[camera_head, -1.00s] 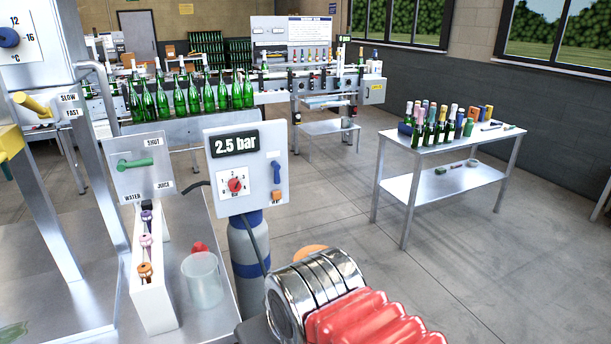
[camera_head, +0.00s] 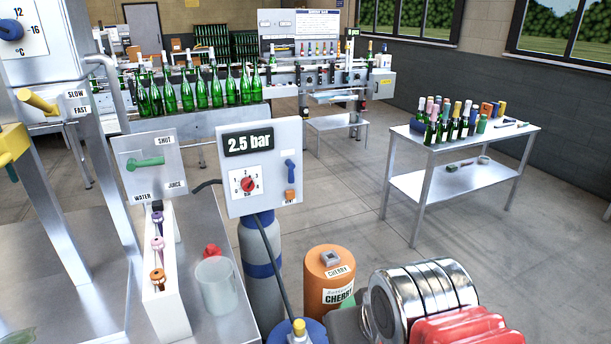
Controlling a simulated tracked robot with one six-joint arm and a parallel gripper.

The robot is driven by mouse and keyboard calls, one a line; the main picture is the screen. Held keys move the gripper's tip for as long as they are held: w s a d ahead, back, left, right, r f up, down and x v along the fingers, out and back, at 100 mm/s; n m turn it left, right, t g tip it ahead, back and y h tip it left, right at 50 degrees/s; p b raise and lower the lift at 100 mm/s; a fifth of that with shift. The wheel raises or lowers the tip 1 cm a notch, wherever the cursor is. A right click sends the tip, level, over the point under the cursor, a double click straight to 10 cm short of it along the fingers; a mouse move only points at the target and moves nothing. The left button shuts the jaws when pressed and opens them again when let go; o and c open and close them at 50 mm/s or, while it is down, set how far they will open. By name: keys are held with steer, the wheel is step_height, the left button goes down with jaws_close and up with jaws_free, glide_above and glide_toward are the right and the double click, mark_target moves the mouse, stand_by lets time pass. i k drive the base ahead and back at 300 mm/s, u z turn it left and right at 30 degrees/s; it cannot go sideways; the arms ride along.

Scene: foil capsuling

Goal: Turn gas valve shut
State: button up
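A grey panel (camera_head: 259,150) with a "2.5 bar" display stands above a grey gas cylinder (camera_head: 260,269) with a blue band. On its right side is a small blue lever (camera_head: 291,171), standing roughly upright, above an orange vent button (camera_head: 290,195). A red knob (camera_head: 248,184) sits on a dial at the panel's left. Which of these is the gas valve, I cannot tell for sure. Parts of my arm, metal rings and red bellows, show at the lower right, apart from the panel. My gripper is out of view.
An orange cherry drum (camera_head: 328,275) and a blue drum with a yellow top (camera_head: 299,328) stand between the cylinder and my arm. Left of the panel are a green-handled valve plate (camera_head: 150,160), a white rack (camera_head: 166,278) and a clear beaker (camera_head: 216,285).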

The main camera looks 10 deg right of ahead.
mark_target(289, 163)
steer(key=z, duration=0.05)
steer(key=k, duration=0.5)
steer(key=u, duration=1.15)
steer(key=i, duration=0.6)
steer(key=u, duration=0.3)
